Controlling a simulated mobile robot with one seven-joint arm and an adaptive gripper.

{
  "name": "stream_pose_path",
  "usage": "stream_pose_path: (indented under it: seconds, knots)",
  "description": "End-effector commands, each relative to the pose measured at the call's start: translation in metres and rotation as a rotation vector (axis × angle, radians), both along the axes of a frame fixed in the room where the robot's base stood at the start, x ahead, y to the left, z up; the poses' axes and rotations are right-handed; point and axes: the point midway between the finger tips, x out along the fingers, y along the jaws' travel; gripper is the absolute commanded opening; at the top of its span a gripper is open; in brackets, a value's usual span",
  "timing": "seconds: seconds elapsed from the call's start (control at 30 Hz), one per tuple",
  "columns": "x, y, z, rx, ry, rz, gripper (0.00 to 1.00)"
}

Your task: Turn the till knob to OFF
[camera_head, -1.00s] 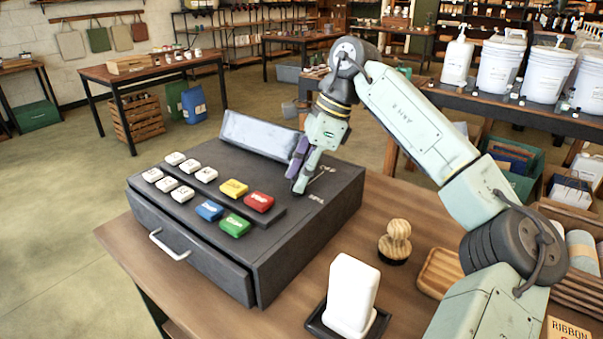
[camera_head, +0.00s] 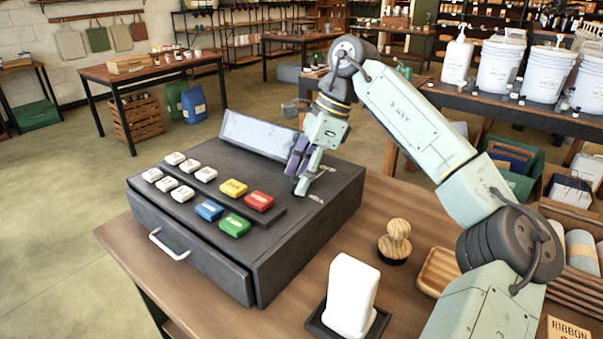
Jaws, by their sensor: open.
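The dark grey till (camera_head: 290,240) stands on the wooden counter, with white and coloured keys on its sloped top and a drawer at its front. My gripper (camera_head: 301,186) is open and points down at the right part of the till's top, beside the red key (camera_head: 260,201). Small pale lettering (camera_head: 317,198) shows on the till just right of and below the fingertips, too small to read. Whether the fingers touch the knob cannot be told.
A raised display panel (camera_head: 258,133) stands at the till's back, left of my gripper. On the counter (camera_head: 290,312) are a white block on a dark tray (camera_head: 352,295), a wooden stamp (camera_head: 396,240) and a wooden tray (camera_head: 438,272), all right of the till.

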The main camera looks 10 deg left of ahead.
Motion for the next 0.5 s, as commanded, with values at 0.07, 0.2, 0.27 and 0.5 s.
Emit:
stream_pose_path:
  seconds: [0.07, 0.2, 0.27, 0.5]
  knots:
    - [0.000, 0.000, 0.000, 0.000, 0.000, 0.000, 0.46]
    - [0.000, 0.000, 0.000, 0.000, 0.000, 0.000, 0.46]
    - [0.000, -0.001, 0.002, 0.000, -0.001, 0.000, 0.46]
    - [0.006, -0.013, 0.036, 0.000, -0.002, -0.003, 0.46]
